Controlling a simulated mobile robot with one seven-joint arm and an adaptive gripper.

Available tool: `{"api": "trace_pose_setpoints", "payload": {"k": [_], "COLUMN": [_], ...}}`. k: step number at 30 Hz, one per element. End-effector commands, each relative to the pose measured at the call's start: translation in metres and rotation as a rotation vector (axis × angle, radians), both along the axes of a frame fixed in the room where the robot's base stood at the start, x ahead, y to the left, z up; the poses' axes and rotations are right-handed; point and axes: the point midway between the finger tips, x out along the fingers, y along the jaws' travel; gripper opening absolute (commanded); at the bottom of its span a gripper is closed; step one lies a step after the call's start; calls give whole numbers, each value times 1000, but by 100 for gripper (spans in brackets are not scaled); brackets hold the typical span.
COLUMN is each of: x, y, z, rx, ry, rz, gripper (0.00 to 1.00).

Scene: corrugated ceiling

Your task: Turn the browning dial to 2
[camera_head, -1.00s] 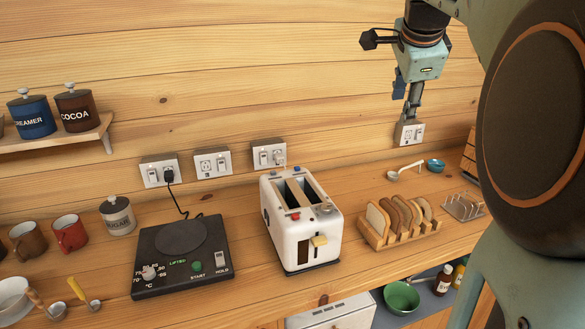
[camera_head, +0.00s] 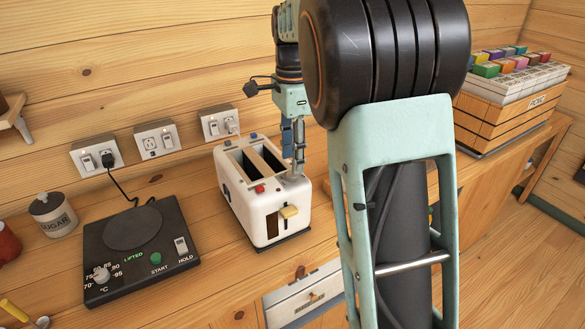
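My gripper (camera_head: 298,172) points down at the right front corner of the toaster's top. Its fingertips overlap that corner; I cannot tell whether they touch it. The browning dial is not clearly visible; a small grey part shows around the fingertips, and the numbers cannot be read. The fingers look narrow, and their gap cannot be made out.
A black hot plate (camera_head: 141,251) with its own small dial (camera_head: 101,273) stands left of the toaster. Wall outlets (camera_head: 155,140) run behind. My arm hides the counter to the right. A wooden crate (camera_head: 508,118) with colourful boxes stands at the right.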

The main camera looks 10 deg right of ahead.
Motion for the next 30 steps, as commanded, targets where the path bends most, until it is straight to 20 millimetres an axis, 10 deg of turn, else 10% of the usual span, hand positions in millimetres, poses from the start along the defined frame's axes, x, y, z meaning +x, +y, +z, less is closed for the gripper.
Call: {"api": "trace_pose_setpoints", "payload": {"k": [18,30], "x": [0,0], "y": [0,0], "z": [-38,-38], "rx": [0,-1], "ry": [-2,-2], "rz": [0,-1], "gripper": [39,0]}}
